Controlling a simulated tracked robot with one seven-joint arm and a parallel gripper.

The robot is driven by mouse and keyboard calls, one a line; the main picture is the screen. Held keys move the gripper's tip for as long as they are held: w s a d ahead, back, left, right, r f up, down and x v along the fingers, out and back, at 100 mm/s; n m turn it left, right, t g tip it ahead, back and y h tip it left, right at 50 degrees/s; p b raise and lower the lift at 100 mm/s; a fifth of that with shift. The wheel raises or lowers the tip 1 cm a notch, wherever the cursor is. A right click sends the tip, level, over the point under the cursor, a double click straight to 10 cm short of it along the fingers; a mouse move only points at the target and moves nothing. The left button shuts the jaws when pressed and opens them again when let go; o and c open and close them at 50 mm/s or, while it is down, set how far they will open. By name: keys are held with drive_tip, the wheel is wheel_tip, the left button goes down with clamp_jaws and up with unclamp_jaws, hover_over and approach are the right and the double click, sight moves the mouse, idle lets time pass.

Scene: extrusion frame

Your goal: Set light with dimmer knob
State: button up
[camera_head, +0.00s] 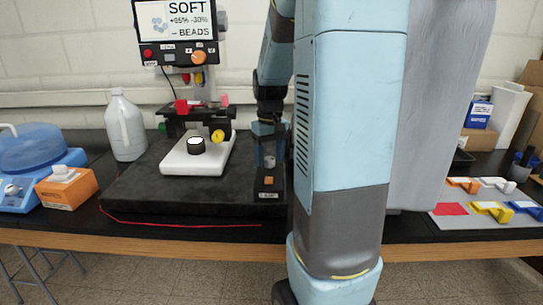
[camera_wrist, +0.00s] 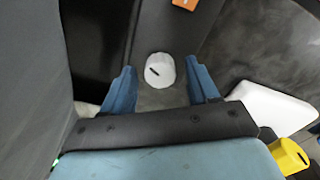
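The dimmer knob (camera_wrist: 160,70) is a pale round knob with a short black mark on its top. In the head view the knob (camera_head: 269,162) stands on a dark control box (camera_head: 268,194) with an orange part (camera_head: 268,181) in front of it. My gripper (camera_head: 268,143) is just above the knob, pointing down. In the wrist view my gripper (camera_wrist: 162,85) is open, with a blue finger on each side of the knob and gaps on both sides. A black cylinder with a bright white top (camera_head: 196,146) stands on the white microscope base (camera_head: 185,166).
A yellow knob (camera_head: 217,136) is on the microscope's right side. A screen reading "SOFT" (camera_head: 178,20) is above. A white bottle (camera_head: 124,128) and orange box (camera_head: 66,188) stand at left. Coloured handles (camera_head: 490,210) lie at right. My arm hides the middle.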

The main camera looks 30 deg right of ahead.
sight(270, 158)
wheel_tip(270, 158, up, 14)
drive_tip(key=shift+f, duration=0.15)
idle(0.7)
